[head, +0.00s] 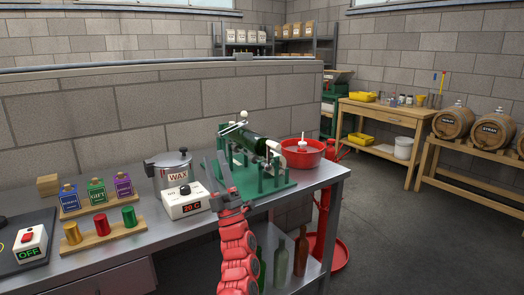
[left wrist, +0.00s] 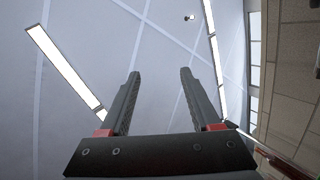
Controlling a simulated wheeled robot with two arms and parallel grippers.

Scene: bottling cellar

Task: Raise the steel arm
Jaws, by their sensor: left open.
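A green stand (head: 262,183) on the steel bench holds a dark green bottle (head: 254,143) lying tilted. A thin steel arm (head: 232,127) with a pale knob (head: 243,114) shows at the upper left of the bottle; its exact angle is hard to tell. My left gripper (head: 214,164) is open and empty, fingers pointing up, just left of the stand in the picture. Whether it touches anything cannot be told. In the left wrist view the open fingers (left wrist: 160,76) frame only ceiling and lights. My right gripper is not in view.
Left of the gripper stand a wax pot (head: 172,172) and a heater box with a display (head: 185,201). A red basin (head: 301,153) is behind the stand to the right. A block wall rises behind.

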